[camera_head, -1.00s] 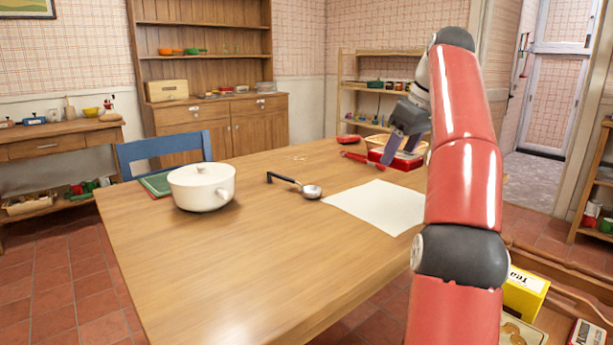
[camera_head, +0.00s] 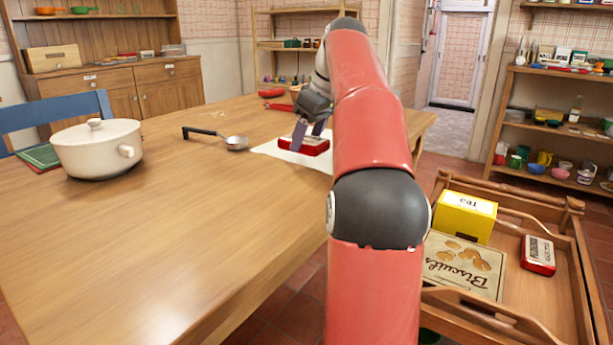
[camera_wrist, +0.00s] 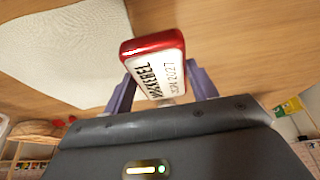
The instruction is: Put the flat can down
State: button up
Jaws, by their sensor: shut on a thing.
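The flat can (camera_head: 311,149) is red with a white label. My gripper (camera_head: 307,133) is shut on it, with one purple finger on either side. In the wrist view the can (camera_wrist: 154,64) sits between the fingers, its lettered label facing the camera. In the head view it appears over or beside the white sheet (camera_head: 272,150) on the wooden table (camera_head: 180,235). I cannot tell whether it touches the surface below.
A white lidded pot (camera_head: 97,155) and a black-handled ladle (camera_head: 234,143) lie to the left. Red items lie farther back. A wooden trolley (camera_head: 560,300) at right holds a tea box (camera_head: 464,217), a biscuit box (camera_head: 462,264) and another red tin (camera_head: 538,255). The front of the table is clear.

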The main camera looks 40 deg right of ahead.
aim_at(308, 174)
jog(key=shift+f+b, duration=0.95)
jog(key=shift+f, duration=1.8)
jog(key=shift+f, duration=0.25)
jog(key=o, duration=1.1)
